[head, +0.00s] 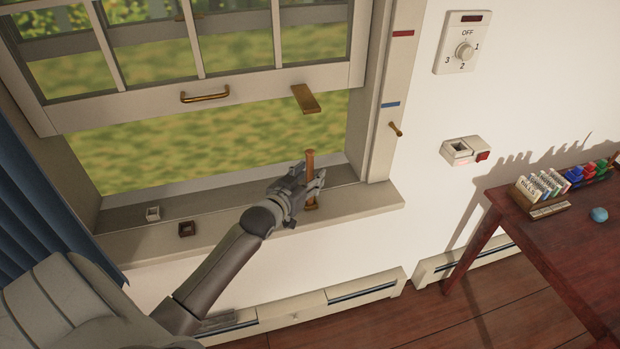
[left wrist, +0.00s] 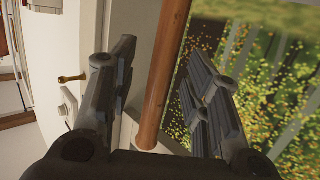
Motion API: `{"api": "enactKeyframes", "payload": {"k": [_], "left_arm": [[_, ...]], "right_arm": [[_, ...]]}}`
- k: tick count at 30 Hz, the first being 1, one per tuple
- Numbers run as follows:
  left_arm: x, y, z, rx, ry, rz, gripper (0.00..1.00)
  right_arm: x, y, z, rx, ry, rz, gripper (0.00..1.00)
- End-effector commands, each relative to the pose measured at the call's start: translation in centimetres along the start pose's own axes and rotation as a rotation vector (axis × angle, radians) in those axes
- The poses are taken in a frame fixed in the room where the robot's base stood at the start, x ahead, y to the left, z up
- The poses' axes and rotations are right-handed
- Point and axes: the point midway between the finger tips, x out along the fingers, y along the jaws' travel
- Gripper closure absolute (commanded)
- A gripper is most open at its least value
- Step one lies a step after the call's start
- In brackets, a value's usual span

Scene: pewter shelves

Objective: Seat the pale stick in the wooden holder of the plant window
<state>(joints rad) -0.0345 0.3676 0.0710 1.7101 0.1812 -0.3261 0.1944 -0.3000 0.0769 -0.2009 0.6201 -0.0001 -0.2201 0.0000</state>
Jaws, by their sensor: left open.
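An orange-brown wooden stick (head: 310,160) stands about upright near the right end of the window sill; I see no paler stick. My left gripper (head: 304,182) is open at the stick, hiding part of it. In the left wrist view the stick (left wrist: 163,70) runs between the open fingers (left wrist: 165,85), with gaps on both sides. The stick's foot is partly hidden, so I cannot tell what it stands in. A small dark brown holder (head: 187,229) with a square opening sits on the sill to the left. A similar whitish holder (head: 153,213) is beside it.
The raised sash (head: 250,90) hangs above, with a brass handle (head: 205,93) and a flat wooden piece (head: 305,98). A brass peg (head: 396,129) sticks out at right. The sill (head: 240,204) is clear between gripper and holders. A blue curtain (head: 40,200) hangs left.

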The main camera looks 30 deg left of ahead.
Motion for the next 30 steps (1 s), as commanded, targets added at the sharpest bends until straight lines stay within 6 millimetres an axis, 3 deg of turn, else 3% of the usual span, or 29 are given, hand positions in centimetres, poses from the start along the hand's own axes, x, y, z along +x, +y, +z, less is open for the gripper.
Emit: {"api": "enactKeyframes", "payload": {"k": [12,22,30], "left_arm": [[1.06,-0.04,0.04,0.002,-0.001,0.000,0.57],[1.04,-0.04,0.04,0.002,-0.001,0.000,1.00],[1.03,-0.05,-0.02,0.002,0.000,0.000,1.00]], "right_arm": [[-0.16,0.05,-0.02,0.000,0.000,0.001,0.70],[-0.17,0.34,0.04,-0.001,-0.001,0.004,0.70],[-0.16,0.42,0.06,-0.001,-0.001,0.005,0.70]]}}
